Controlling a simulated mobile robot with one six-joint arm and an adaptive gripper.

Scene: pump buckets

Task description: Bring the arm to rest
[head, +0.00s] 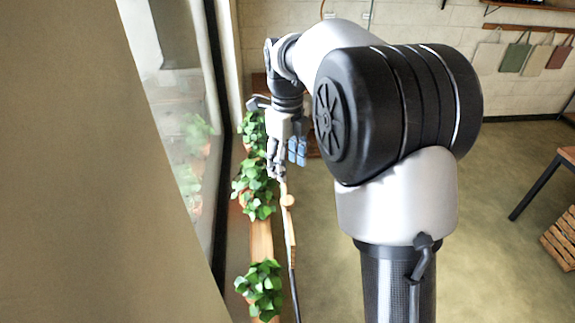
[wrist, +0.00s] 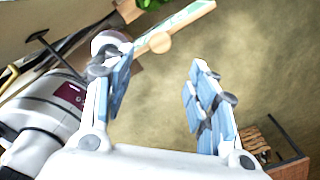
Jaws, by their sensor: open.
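My gripper (head: 284,165) hangs from the end of my bent arm, over the row of plants by the window. In the wrist view my gripper (wrist: 153,75) has its two blue-padded fingers spread wide apart. No object shows held between the pads. A pale rounded thing (wrist: 112,42) shows at the left fingertip; whether it touches the finger is unclear. My large black arm joint and pale links fill the middle of the head view and hide part of the room behind.
Leafy plants (head: 262,285) stand along a wooden ledge (head: 261,240) beside the window (head: 185,110). A narrow board with a round disc (head: 287,200) is close below my gripper. A table (head: 545,180) and wooden crate (head: 562,240) stand at right. Open floor (head: 490,165) lies between.

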